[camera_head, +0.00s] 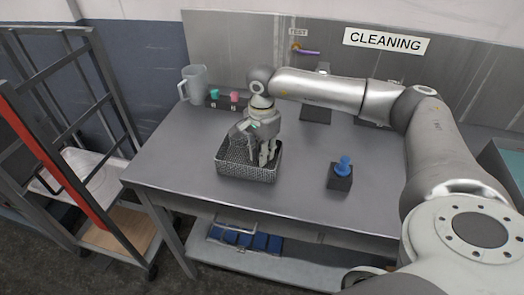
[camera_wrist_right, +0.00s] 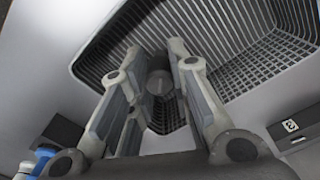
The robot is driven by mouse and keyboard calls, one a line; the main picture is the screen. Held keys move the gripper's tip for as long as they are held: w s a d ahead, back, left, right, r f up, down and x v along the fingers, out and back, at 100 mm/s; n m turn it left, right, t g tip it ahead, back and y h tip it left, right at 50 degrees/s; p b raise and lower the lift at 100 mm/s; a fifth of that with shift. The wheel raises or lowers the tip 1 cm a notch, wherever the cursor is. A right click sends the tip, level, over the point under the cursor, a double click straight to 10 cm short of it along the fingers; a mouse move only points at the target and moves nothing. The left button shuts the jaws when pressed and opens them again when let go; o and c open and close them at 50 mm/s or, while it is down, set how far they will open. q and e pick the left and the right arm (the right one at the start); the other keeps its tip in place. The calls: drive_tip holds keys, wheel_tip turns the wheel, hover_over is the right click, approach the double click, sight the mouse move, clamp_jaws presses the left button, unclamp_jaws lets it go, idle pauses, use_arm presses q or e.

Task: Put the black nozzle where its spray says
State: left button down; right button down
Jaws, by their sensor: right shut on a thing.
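My right gripper (camera_head: 266,157) points down into the wire basket (camera_head: 248,177), which stands near the table's front edge. In the right wrist view, its fingers are closed around a dark round-ended thing, which looks like the black nozzle (camera_wrist_right: 160,83). The basket's mesh (camera_wrist_right: 245,45) shows behind it. The nozzle is hidden by the fingers in the head view, and I cannot tell if it touches the basket floor. A black rack (camera_head: 212,103) with a teal nozzle (camera_head: 214,92) and a pink nozzle (camera_head: 235,97) stands at the back left. My left gripper is not in view.
A blue-topped piece (camera_head: 343,165) sits on a dark block (camera_head: 340,183) right of the basket. A grey pitcher (camera_head: 195,85) stands at the back left. Signs reading CLEANING (camera_head: 386,41) and TEST (camera_head: 298,32) are on the back wall. The table's front middle is clear.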

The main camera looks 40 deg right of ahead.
drive_tip(key=c, duration=1.3)
unclamp_jaws()
drive_tip(key=shift+c, duration=0.2)
drive_tip(key=shift+r, duration=0.15)
drive_tip(key=shift+w+r, duration=0.1)
drive_tip(key=shift+r, duration=0.15)
wheel_tip(320, 180, up, 12)
drive_tip(key=b, duration=0.2)
drive_tip(key=shift+f, duration=0.25)
drive_tip(key=shift+f, duration=0.1)
